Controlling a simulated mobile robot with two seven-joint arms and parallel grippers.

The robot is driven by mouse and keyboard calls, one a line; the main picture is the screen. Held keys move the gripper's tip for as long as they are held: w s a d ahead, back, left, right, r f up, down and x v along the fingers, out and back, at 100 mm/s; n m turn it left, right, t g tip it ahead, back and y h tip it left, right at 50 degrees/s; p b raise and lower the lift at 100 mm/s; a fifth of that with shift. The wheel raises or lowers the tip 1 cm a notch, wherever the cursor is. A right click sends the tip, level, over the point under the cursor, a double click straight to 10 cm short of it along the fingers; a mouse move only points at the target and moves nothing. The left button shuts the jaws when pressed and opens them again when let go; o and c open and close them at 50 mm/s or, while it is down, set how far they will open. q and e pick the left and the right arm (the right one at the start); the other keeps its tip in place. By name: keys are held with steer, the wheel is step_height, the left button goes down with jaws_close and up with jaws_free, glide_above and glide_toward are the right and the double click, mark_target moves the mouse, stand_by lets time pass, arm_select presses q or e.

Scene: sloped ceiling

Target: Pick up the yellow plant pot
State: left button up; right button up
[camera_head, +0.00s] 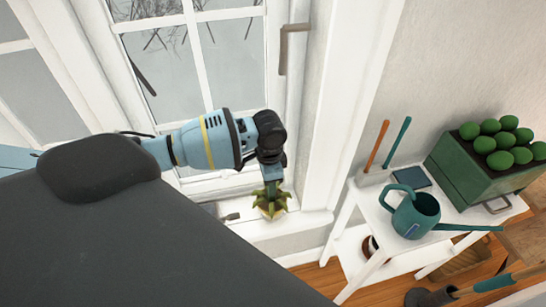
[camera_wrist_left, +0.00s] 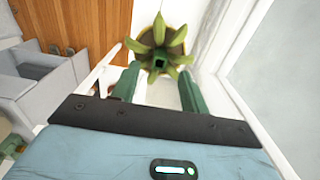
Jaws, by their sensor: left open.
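The yellow plant pot (camera_head: 272,211) stands on the white windowsill and holds a spiky green plant (camera_head: 270,196). Leaves cover much of the pot. My left gripper (camera_head: 271,179) is directly above the plant, pointing down. In the left wrist view the plant (camera_wrist_left: 158,47) is seen from above, just beyond the open left gripper (camera_wrist_left: 160,72), with the pot mostly hidden below its leaves. The two green fingers are apart, and nothing is held between them. My right gripper is not in view.
The window (camera_head: 236,60) and its frame stand close behind my left arm. A white side table (camera_head: 372,205) at the right bears a teal watering can (camera_head: 405,215), a green planter (camera_head: 465,165) and a dark blue book (camera_head: 412,177). Wooden floor shows below.

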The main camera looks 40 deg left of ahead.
mark_target(271, 203)
arm_select(q)
steer(key=shift+w+d+f+b, duration=0.1)
steer(key=shift+w+f+b, duration=0.1)
steer(key=shift+f, duration=1.5)
steer(key=shift+w+d+f+b, duration=0.1)
steer(key=shift+f+b, duration=0.1)
steer(key=shift+f, duration=1.5)
steer(key=shift+c, duration=0.4)
jaws_close()
steer(key=shift+r, duration=0.1)
